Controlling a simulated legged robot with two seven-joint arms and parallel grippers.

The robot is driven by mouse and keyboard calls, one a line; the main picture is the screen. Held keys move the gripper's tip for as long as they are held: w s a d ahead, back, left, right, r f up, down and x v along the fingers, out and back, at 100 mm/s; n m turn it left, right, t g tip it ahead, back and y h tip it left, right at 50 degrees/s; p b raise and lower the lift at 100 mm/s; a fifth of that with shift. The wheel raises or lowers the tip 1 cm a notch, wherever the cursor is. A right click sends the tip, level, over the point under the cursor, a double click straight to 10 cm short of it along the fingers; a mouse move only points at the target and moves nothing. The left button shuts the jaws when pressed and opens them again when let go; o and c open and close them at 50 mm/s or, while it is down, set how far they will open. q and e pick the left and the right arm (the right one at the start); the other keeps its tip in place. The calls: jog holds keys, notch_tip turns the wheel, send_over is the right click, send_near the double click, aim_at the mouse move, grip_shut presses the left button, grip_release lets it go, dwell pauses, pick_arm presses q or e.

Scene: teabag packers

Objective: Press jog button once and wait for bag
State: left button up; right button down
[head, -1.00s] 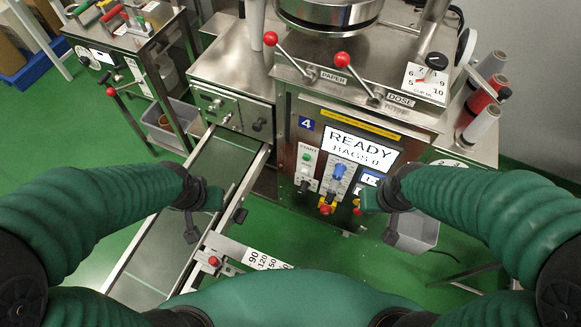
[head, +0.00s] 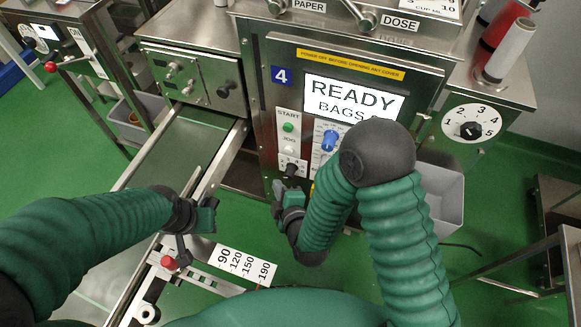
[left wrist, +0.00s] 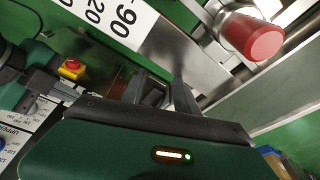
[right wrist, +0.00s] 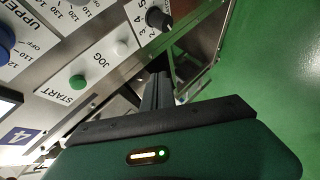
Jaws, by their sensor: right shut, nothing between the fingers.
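The white jog button (right wrist: 120,47) sits by its JOG label on the control panel in the right wrist view, between the green start button (right wrist: 77,82) and a black knob (right wrist: 158,18). It also shows in the head view (head: 288,149). My right gripper (right wrist: 158,80) is shut and empty, with its fingertips in front of the panel's lower part, apart from the jog button as far as I can tell. In the head view my right gripper (head: 282,190) is below that button. The display (head: 350,97) reads READY, BAGS; its digit is mostly hidden. My left gripper (left wrist: 158,88) is open and empty.
A chute (head: 205,130) runs down to the left of the panel, with no bag visible on it. A red knob (left wrist: 250,35) and a numbered scale (head: 243,262) are near my left gripper. A grey bin (head: 440,190) stands right of my right forearm.

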aim_at(288, 150)
jog(key=w+d, duration=0.2)
jog(key=w, duration=0.6)
dwell(0.5)
dwell(1.9)
jog(key=shift+w+d+r, duration=0.1)
jog(key=shift+w+d, duration=0.1)
jog(key=shift+w, duration=0.15)
